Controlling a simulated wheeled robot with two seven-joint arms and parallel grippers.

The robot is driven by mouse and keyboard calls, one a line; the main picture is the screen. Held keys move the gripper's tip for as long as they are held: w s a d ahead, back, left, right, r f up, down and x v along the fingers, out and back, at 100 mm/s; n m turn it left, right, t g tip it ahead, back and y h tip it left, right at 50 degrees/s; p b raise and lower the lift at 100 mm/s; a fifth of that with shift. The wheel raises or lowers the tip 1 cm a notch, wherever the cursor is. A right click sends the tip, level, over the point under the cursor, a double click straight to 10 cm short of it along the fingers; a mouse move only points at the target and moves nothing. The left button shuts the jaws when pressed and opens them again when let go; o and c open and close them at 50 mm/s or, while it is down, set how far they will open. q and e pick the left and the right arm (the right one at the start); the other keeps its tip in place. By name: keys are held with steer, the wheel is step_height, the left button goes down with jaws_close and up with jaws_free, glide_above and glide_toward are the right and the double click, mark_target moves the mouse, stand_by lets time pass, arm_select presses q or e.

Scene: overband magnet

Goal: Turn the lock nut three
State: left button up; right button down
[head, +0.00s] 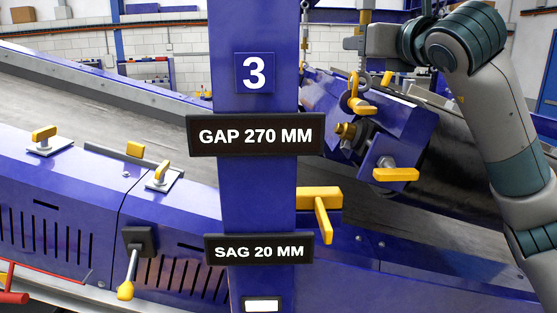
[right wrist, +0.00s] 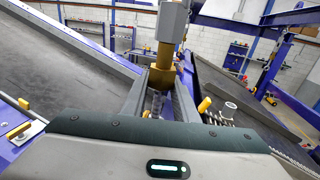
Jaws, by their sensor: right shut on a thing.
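The blue post with the white number 3 (head: 254,73) stands in the middle of the head view. To its right, my right gripper (head: 356,43) is at a vertical hanger rod (head: 366,14). In the right wrist view, the fingers of my right gripper (right wrist: 161,88) are shut on a brass-coloured nut (right wrist: 162,74). A grey block (right wrist: 172,20) sits above the nut and a threaded rod (right wrist: 157,103) shows below it. The gripper hides part of the nut in the head view. My left gripper is not in view.
Signs on the post read GAP 270 MM (head: 255,135) and SAG 20 MM (head: 260,249). The blue magnet housing (head: 400,125) with yellow handles hangs below my right gripper. A dark belt (head: 140,120) runs behind the post. A yellow T-handle (head: 320,205) sticks out beside the post.

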steer(key=shift+f+m+t+h+b, duration=0.1)
steer(key=shift+m+t+h+b, duration=0.2)
steer(key=shift+m+h+b, duration=1)
steer(key=shift+h, duration=0.6)
